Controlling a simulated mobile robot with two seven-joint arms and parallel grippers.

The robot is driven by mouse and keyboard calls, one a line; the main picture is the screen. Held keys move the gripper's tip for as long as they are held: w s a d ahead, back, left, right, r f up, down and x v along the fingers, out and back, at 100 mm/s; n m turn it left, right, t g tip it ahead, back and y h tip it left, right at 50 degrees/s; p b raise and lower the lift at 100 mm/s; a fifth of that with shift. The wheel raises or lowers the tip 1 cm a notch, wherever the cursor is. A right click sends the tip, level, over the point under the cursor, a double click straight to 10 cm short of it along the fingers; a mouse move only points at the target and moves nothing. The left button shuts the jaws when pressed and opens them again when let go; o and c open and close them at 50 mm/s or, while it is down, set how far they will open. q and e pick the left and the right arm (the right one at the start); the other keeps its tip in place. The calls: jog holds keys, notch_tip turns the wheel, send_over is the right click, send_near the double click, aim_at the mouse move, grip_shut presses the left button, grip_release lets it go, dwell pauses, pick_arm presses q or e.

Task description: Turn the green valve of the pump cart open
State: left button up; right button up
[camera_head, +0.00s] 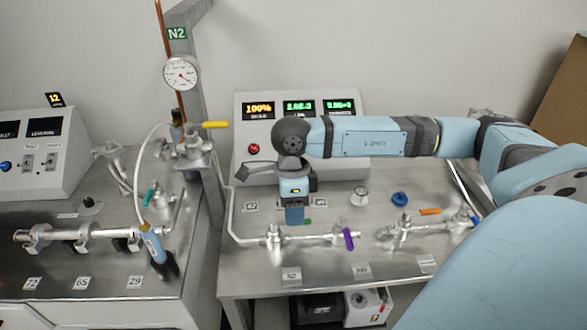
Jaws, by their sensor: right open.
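The pump cart (232,277) is the steel-topped table in the middle, with a pipe line along its front. A green valve handle (307,221) shows only as a small piece beside my right gripper (295,222). The gripper hides the rest of it, so I cannot tell the handle's direction or whether they touch. My right arm comes in from the right and bends down at the wrist, with the gripper pointing down at the pipe line. The gripper is open. My left gripper is not in view.
A purple handle (348,240) is close to the right on the same pipe. An orange handle (430,211) and a blue knob (399,198) are further right. A display box (246,132) stands behind. The left bench (100,282) carries a teal handle (148,198) and a blue-and-black tool (153,247).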

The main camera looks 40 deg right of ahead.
notch_tip(320, 180, up, 12)
jog(key=w+d, duration=0.1)
jog(key=w, duration=0.1)
jog(key=shift+d, duration=0.25)
dwell(0.4)
